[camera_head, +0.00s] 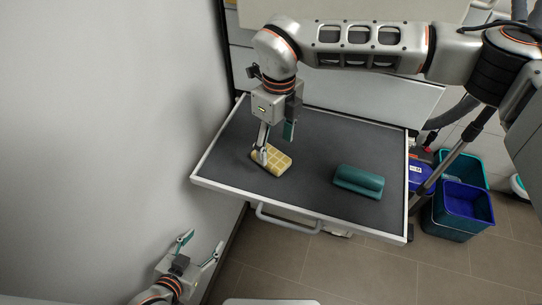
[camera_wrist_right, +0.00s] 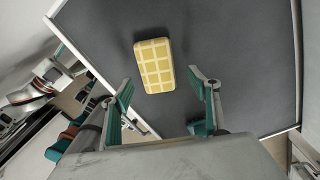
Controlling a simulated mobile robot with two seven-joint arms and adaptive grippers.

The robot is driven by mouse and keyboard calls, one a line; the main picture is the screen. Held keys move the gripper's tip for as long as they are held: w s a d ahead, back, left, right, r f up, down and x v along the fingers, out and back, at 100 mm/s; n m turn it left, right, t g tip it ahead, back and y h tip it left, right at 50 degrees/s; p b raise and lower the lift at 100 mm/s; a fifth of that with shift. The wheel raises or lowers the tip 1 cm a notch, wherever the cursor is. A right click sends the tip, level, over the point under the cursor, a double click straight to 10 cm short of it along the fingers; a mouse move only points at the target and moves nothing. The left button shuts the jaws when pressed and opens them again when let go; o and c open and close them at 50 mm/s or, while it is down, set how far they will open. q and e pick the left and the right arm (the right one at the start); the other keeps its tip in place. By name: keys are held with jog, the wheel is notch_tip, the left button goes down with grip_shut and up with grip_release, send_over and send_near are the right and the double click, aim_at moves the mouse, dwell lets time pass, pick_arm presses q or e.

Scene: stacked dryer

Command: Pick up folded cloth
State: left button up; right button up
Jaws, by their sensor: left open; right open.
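The folded cloth (camera_head: 274,161), yellow with a pale grid pattern, lies flat on a dark grey pull-out tray (camera_head: 315,150). My right gripper (camera_head: 276,141) points down over the cloth, with one finger overlapping it in the head view. In the right wrist view, the cloth (camera_wrist_right: 154,66) lies beyond and between the spread fingertips of my right gripper (camera_wrist_right: 160,88), with nothing held. I cannot tell exactly how high the fingers are. My left gripper (camera_head: 203,247) is open and empty, low at the left, outside the tray.
A teal block-like object (camera_head: 358,181) lies on the tray, right of the cloth. The tray has a pale rim and a front handle (camera_head: 287,219). A pale wall (camera_head: 110,110) stands close on the left. Blue and teal buckets (camera_head: 463,207) stand on the tiled floor at right.

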aim_at(273, 157)
jog(key=f, duration=0.4)
jog(key=shift+s+a+p, duration=0.2)
jog(key=shift+a+p, duration=0.1)
jog(key=shift+p, duration=0.05)
jog(key=c, duration=1.2)
jog(key=shift+o, duration=0.2)
jog(key=shift+r, duration=0.1)
notch_tip(273, 157, up, 20)
jog(key=b, duration=0.1)
jog(key=shift+b, duration=0.4)
jog(key=o, duration=0.4)
jog(key=c, duration=0.3)
jog(key=shift+c, duration=0.2)
